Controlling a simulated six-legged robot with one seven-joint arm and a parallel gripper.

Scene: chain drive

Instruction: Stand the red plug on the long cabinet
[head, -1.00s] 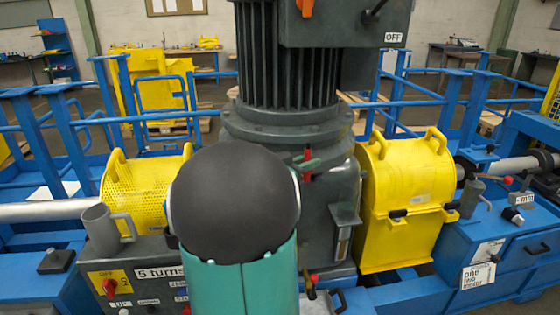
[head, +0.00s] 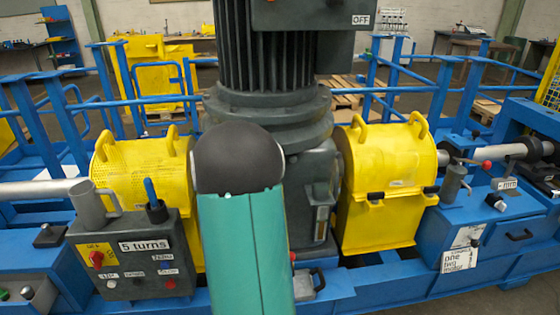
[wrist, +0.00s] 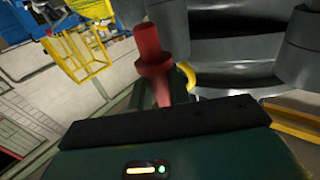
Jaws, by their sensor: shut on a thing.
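The red plug (wrist: 152,52) shows in the wrist view, upright in the picture, with a wide collar below its round top. My gripper (wrist: 164,97) is shut on it; the fingertips and the plug's lower end are largely hidden by the dark edge of the gripper body. In the head view my black and teal arm hides the gripper and the plug. A grey cabinet (head: 135,247) marked "5 turns" stands left of my arm, and a blue cabinet (head: 490,262) stands at the right. I cannot tell which cabinet is the long one.
A grey mug-like can (head: 88,200) and a blue-tipped dark holder (head: 157,211) stand on the grey cabinet. A large grey motor (head: 268,100) rises behind my arm between two yellow guards (head: 130,165) (head: 388,165). Blue rails run behind.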

